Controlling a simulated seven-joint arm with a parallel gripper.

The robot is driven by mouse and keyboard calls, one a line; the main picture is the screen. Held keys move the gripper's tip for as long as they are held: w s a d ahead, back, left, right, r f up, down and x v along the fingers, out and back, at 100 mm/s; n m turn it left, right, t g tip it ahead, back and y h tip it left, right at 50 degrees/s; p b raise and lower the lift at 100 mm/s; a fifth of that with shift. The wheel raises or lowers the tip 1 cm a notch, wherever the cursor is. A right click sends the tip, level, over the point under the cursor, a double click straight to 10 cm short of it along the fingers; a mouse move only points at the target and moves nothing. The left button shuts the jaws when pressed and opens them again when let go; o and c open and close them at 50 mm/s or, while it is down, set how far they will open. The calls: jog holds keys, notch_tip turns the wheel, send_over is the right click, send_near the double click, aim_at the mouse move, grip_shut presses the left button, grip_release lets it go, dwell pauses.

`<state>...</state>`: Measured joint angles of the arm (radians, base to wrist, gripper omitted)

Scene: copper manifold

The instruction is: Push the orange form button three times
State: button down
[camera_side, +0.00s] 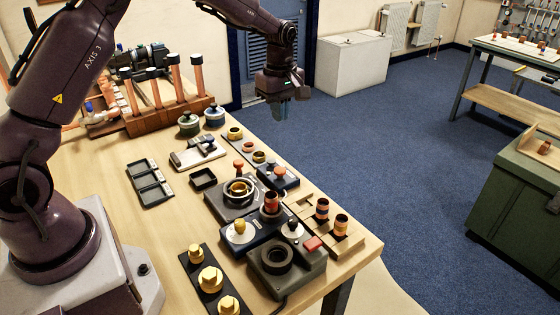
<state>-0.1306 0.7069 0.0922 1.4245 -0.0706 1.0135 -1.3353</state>
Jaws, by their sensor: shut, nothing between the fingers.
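I cannot make out a label naming the form button. A flat orange-red button (313,243) sits at the right corner of a dark box with a black ring (276,259), near the table's front right. A round orange-red knob (280,171) stands on a dark block farther back, and a similar knob (239,164) stands to its left. My gripper (281,112) points down, shut and empty, in the air above and behind these things. It is well apart from all of them.
Stations with rings and striped cylinders (322,208) crowd the table's right side. Brass hex fittings (210,278) stand at the front. Upright copper pipes (175,83) rise from a wooden rack at the back left. Black trays (150,184) lie mid-table. The left middle tabletop is bare.

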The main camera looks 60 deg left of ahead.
aim_at(280, 169)
notch_tip(280, 169, down, 14)
jog(key=shift+f, duration=0.1)
dwell(0.5)
jog(key=shift+f, duration=1)
notch_tip(280, 169, up, 14)
jog(key=shift+r, duration=0.2)
dwell(0.4)
jog(key=shift+r, duration=0.9)
